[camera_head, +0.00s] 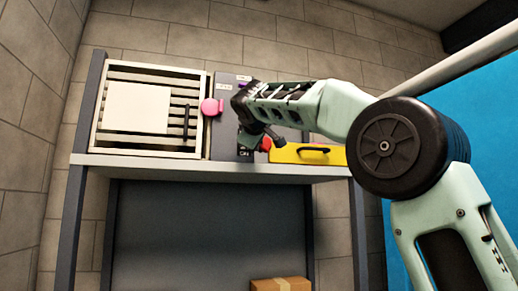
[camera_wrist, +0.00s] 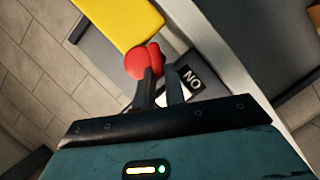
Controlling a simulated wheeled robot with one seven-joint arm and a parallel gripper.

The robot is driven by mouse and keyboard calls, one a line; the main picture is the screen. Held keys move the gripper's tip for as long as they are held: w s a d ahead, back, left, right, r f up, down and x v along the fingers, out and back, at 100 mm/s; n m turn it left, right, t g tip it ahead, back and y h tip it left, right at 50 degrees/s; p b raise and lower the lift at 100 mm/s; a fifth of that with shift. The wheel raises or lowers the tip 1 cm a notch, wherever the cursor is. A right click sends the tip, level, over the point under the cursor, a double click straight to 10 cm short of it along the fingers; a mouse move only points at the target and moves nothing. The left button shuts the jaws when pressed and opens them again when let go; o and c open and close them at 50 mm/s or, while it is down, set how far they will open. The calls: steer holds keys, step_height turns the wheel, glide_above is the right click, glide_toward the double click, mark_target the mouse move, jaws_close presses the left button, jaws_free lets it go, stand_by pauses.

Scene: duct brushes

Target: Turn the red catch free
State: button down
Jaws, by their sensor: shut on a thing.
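The red catch (camera_head: 266,143) is at the left end of the yellow cover (camera_head: 308,154) in the head view. My gripper (camera_head: 269,134) reaches it from above and partly hides it. In the wrist view the rounded red catch (camera_wrist: 143,63) is at the tips of my two dark fingers (camera_wrist: 159,77), which are shut on it. The yellow cover (camera_wrist: 120,22) lies right beside it there. How the catch is turned is hard to tell.
A slatted, cream-framed panel (camera_head: 101,118) stands to the left, with a pink round knob (camera_head: 211,107) at its right edge. A black handle (camera_head: 313,149) is on the yellow cover. A shelf edge (camera_head: 200,172) runs below. A cardboard box (camera_head: 281,285) sits low down.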

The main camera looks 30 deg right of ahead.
steer(key=shift+a+f+n+t+h+b, duration=0.1)
steer(key=shift+f+n+t+h+b, duration=0.2)
steer(key=shift+n+b, duration=0.5)
steer(key=shift+f+n+t+h+b, duration=0.15)
steer(key=shift+n+h+b, duration=0.2)
steer(key=shift+n+b, duration=0.45)
steer(key=shift+a+f+n+t+h+b, duration=0.15)
steer(key=shift+f+n+h+b, duration=0.15)
steer(key=shift+n+b, duration=0.5)
steer(key=shift+w+d+n, duration=0.1)
steer(key=shift+n, duration=0.2)
steer(key=c, duration=1.7)
jaws_free()
steer(key=shift+c, duration=0.2)
steer(key=b+v, duration=0.6)
steer(key=v, duration=1.1)
steer(key=shift+s+f, duration=0.2)
steer(key=shift+s, duration=0.05)
steer(key=shift+f, duration=0.1)
